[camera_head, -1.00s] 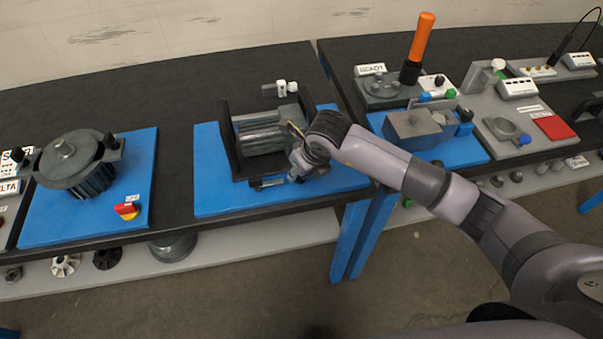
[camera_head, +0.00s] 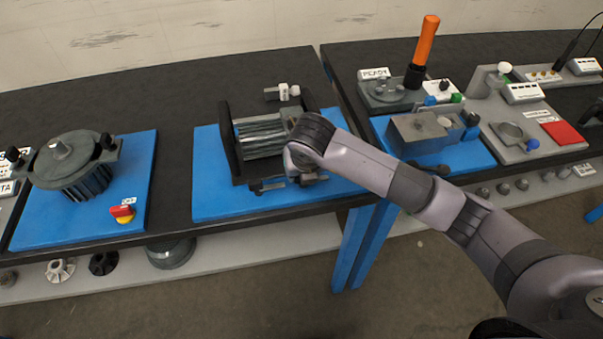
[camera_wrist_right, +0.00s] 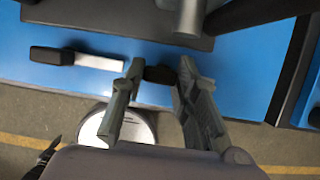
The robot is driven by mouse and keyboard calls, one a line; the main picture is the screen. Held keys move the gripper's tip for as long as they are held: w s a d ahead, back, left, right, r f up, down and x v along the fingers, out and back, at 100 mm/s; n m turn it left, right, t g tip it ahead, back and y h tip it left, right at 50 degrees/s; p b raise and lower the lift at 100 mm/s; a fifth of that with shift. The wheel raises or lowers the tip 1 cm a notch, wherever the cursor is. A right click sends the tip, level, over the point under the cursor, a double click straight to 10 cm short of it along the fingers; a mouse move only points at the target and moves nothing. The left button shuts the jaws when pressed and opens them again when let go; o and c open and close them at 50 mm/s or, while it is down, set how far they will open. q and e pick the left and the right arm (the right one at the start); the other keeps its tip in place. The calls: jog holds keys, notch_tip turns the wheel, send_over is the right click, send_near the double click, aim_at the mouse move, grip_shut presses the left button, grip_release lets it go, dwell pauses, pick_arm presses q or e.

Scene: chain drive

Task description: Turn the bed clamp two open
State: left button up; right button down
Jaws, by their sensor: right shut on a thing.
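A motor bed unit (camera_head: 262,138) with a ribbed grey body between dark end plates stands on a blue mat. My right gripper (camera_wrist_right: 160,68) is at its front right corner, pointing down. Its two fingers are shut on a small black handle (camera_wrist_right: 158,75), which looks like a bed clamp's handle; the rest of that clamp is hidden. Another clamp, with a pale arm and a black grip (camera_wrist_right: 75,57), lies to the left in the wrist view, and it shows in the head view (camera_head: 265,187) at the bed's front edge. I see no clamp numbers. My left gripper is not in view.
A grey pulley-like unit (camera_head: 66,160) and a red-yellow switch (camera_head: 122,213) stand on the left mat. A grey block (camera_head: 418,133) and an orange-handled tool (camera_head: 424,45) are on the right bench. The blue mat (camera_head: 213,195) is bare in front of the bed's left end.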

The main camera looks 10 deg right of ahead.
jog(key=c, duration=1.2)
grip_release()
jog(key=shift+c, duration=0.2)
jog(key=shift+r, duration=0.1)
jog(key=v, duration=1.1)
jog(key=shift+s+r, duration=0.25)
jog(key=shift+r, duration=0.1)
jog(key=shift+a, duration=0.1)
